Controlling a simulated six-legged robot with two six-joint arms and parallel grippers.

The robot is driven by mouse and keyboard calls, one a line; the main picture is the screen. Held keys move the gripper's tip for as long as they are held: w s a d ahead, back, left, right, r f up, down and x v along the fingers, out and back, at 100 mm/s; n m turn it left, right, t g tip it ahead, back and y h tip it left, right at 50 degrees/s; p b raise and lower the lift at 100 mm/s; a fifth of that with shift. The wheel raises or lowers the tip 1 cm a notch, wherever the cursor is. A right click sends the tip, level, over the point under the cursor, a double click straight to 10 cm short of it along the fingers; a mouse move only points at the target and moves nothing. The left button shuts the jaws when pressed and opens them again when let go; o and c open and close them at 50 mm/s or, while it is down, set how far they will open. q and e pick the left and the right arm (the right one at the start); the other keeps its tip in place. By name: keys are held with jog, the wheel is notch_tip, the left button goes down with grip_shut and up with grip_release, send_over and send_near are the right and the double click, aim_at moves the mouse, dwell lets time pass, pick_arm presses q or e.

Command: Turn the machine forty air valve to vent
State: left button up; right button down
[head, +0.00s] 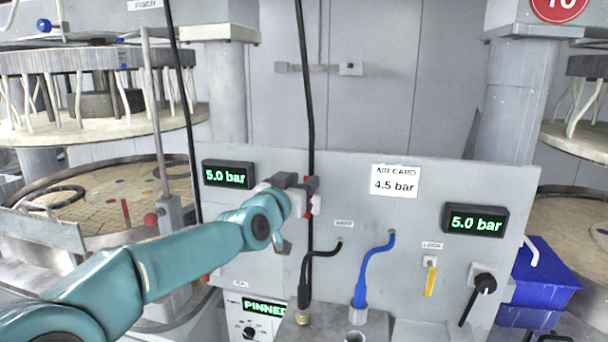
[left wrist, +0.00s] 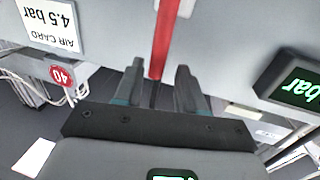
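The air valve's red lever (head: 310,183) is on the grey panel, right of the left "5.0 bar" display (head: 228,174); my gripper hides much of it. In the left wrist view the red lever (left wrist: 163,45) runs down between my fingers. My left gripper (head: 300,196) is at the lever, and in the left wrist view its fingers (left wrist: 158,92) are apart, with a gap on each side of the lever. A second display (head: 476,221) also reads 5.0 bar. My right gripper is not in view.
An "AIR CARD 4.5 bar" label (head: 395,181) is on the panel. A black cable (head: 306,90) hangs close to my gripper.

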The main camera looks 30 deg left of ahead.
pick_arm(q)
jog(key=shift+w, duration=0.65)
jog(key=c, duration=0.5)
jog(key=shift+w+d+f, duration=0.1)
jog(key=shift+w+d, duration=0.05)
jog(key=shift+d, duration=0.1)
grip_shut()
jog(key=shift+d, duration=0.1)
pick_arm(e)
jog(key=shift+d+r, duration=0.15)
